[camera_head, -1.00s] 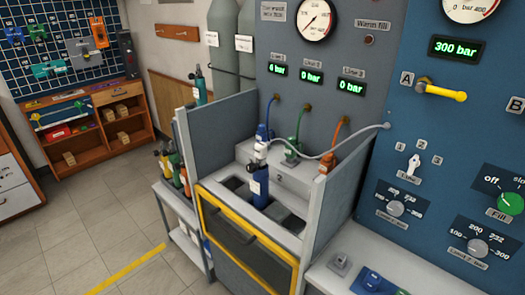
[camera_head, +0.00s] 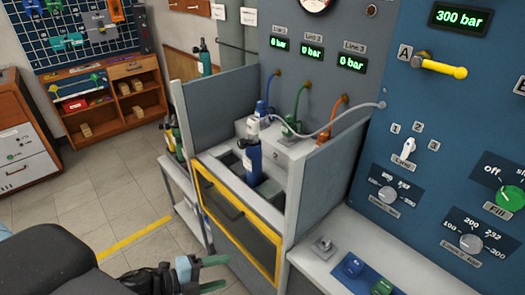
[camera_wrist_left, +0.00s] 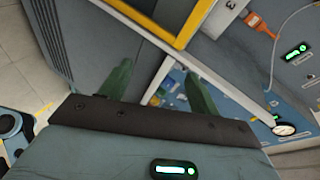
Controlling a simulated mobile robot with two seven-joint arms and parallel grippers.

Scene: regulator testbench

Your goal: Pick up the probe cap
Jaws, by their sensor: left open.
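I cannot tell for certain which thing is the probe cap. A small grey fitting (camera_head: 322,246) on a square plate sits on the white bench in the head view, with a blue block (camera_head: 352,266) and a green piece (camera_head: 382,287) nearer the front. My left gripper (camera_head: 212,273) is at the bottom of the head view, left of the bench and in front of the yellow-framed door, open with its green fingers apart. The left wrist view also shows the gripper (camera_wrist_left: 158,70), with small blurred coloured items beyond and nothing between the fingers. My right gripper is not in view.
A blue cylinder (camera_head: 249,160) stands in the walled filling station, whose yellow-framed door (camera_head: 237,218) faces me. A grey hose (camera_head: 330,128) runs to the blue panel (camera_head: 450,130). A side rack (camera_head: 185,205) stands left of the station. The floor (camera_head: 95,205) at left is clear.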

